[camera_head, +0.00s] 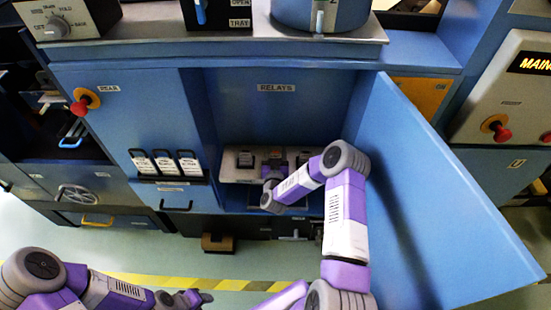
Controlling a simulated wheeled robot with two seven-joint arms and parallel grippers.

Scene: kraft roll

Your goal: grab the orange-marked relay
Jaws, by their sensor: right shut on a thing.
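The open blue cabinet marked RELAYS (276,87) has a pale shelf (232,175) with several small dark relays in a row. The left relay (245,159) stands clear of my arm. The middle relay (275,153) shows a small orange-brown tint and appears to be the orange-marked one. My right gripper (271,170) reaches in at this middle relay and is shut on it; its fingers are small and partly hidden by my wrist. Another relay (303,158) is partly behind my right forearm. My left gripper (197,298) is low at the bottom edge, away from the cabinet, its fingers unclear.
The blue cabinet door (430,200) stands open on the right, close beside my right arm. Several white-labelled black modules (166,163) sit left of the opening. A red knob (80,106) sticks out at the left. A brown block (218,243) is low below the cabinet.

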